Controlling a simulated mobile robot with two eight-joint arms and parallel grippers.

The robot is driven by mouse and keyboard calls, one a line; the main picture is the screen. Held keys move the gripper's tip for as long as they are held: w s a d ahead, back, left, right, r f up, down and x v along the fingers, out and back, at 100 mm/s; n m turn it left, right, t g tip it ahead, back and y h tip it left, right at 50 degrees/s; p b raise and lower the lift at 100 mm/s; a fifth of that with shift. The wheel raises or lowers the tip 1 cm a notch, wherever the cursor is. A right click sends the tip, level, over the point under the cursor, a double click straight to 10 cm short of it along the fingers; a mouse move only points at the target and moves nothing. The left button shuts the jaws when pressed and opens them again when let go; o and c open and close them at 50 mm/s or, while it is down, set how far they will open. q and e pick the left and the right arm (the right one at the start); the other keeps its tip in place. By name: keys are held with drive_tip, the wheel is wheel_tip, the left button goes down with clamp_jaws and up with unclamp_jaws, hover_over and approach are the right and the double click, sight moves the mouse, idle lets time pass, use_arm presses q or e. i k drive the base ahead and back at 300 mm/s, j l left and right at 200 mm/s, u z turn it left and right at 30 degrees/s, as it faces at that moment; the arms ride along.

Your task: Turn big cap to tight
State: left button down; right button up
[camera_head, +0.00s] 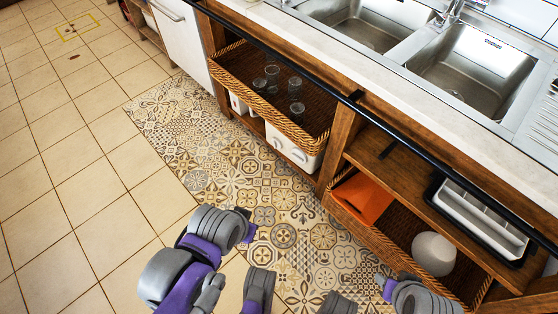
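I cannot make out a big cap anywhere in this view. Grey and purple links of my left arm show at the bottom left, over the floor tiles and the edge of the patterned floor. Links of my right arm show at the bottom right, in front of the low shelf. More grey and purple parts of mine stick up at the bottom edge between them. No gripper fingertips can be made out, and the lower ends of both arms are cut off by the frame.
A wooden shelving counter with a steel double sink (468,68) runs along the right. A wicker basket (222,80) holds several glasses. A lower basket (372,232) holds an orange item (363,198) and a white round object (433,253). A tray (482,220) sits above. The patterned floor (215,150) is clear.

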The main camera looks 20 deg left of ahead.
sight(298, 153)
drive_tip(key=i+j+u, duration=0.1)
drive_tip(key=u, duration=0.4)
drive_tip(key=i+j+u, duration=0.1)
drive_tip(key=u, duration=0.35)
drive_tip(key=i+u, duration=0.1)
drive_tip(key=u, duration=0.4)
drive_tip(key=i, duration=0.15)
